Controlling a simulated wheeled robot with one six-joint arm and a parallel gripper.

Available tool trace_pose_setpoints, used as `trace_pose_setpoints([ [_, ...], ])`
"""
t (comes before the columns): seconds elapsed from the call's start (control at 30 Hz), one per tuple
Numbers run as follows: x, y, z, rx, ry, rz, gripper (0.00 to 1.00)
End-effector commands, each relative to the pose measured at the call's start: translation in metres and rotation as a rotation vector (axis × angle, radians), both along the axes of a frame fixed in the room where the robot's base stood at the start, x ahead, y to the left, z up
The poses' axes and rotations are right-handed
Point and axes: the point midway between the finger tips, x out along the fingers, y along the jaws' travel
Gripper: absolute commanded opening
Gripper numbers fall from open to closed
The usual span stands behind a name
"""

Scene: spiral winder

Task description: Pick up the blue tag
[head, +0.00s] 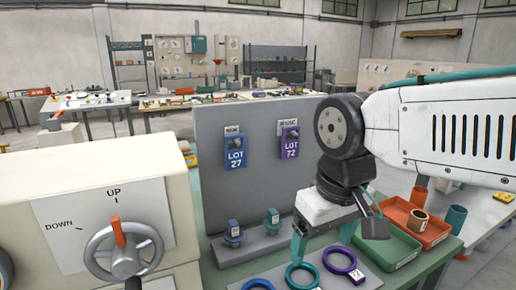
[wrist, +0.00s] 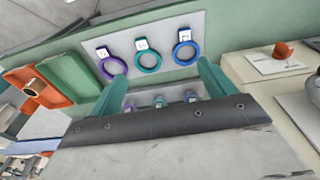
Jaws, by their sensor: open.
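The blue tag (head: 236,151), marked LOT 27, hangs on the upright grey panel (head: 262,188), under a small label. A purple tag (head: 290,143), marked LOT 72, hangs to its right. My gripper (head: 324,242) has two teal fingers, spread apart with nothing between them. It is in front of the panel, lower than the blue tag and to its right in the head view, clear of it. In the wrist view my gripper (wrist: 162,72) points toward the flat plate of rings; the blue tag does not show there.
Blue (wrist: 186,54), teal (wrist: 148,63) and purple (wrist: 112,70) rings lie on a grey plate below my gripper. Small blue (head: 234,230) and teal (head: 271,219) pieces stand before the panel.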

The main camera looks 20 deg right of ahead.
Motion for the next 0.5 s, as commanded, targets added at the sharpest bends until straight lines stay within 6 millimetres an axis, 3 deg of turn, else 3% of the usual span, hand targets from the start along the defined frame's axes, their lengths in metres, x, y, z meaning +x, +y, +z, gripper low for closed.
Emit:
trace_pose_setpoints([
  [0.17, 0.080, 0.004, 0.047, -0.003, -0.062, 0.004, 0.82],
  [0.3, 0.164, 0.010, 0.083, -0.003, -0.132, -0.001, 0.82],
  [0.5, 0.264, 0.023, 0.111, -0.001, -0.214, -0.001, 0.82],
])
